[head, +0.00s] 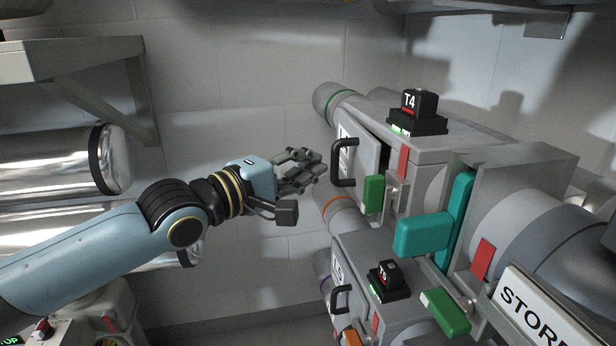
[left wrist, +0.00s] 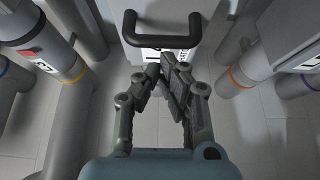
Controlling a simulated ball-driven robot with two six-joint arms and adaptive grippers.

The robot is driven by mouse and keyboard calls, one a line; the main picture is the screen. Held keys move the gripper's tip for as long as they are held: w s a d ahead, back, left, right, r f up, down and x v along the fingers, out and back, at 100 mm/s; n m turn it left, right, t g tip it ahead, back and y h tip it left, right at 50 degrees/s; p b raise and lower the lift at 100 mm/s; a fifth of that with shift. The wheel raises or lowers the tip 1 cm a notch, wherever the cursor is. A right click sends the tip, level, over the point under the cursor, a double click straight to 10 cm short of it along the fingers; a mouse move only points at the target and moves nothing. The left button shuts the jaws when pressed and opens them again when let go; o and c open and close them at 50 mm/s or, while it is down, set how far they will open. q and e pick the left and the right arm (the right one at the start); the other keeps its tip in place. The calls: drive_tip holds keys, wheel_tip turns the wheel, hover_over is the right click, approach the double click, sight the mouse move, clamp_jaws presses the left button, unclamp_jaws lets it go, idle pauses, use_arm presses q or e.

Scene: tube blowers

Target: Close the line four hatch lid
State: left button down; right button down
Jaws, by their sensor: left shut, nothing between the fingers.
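The line four hatch lid (head: 364,146) is a grey panel with a black bar handle (head: 342,165), on the front of the box under the black T4 block (head: 412,108). A dark gap along its right edge shows the lid standing ajar. My left gripper (head: 318,163) is shut and empty, just left of the handle and apart from it. In the left wrist view the handle (left wrist: 162,43) lies just beyond the closed fingertips (left wrist: 160,68); the lid's label behind it is partly hidden. My right gripper is not in view.
A green latch handle (head: 373,194) and a teal lever (head: 422,235) stick out right of the lid. A lower box with a black T5 block (head: 389,281) sits below. Steel cylinders (head: 55,160) lie at left under a shelf (head: 70,55). Space above my arm is clear.

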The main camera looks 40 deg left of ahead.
use_arm(q)
drive_tip(key=shift+r, duration=0.1)
drive_tip(key=shift+w+d+b, duration=0.25)
drive_tip(key=shift+d+b, duration=0.25)
drive_tip(key=shift+d, duration=0.1)
drive_tip(key=shift+w+d+b, duration=0.2)
drive_tip(key=shift+d+b, duration=0.25)
drive_tip(key=shift+d, duration=0.1)
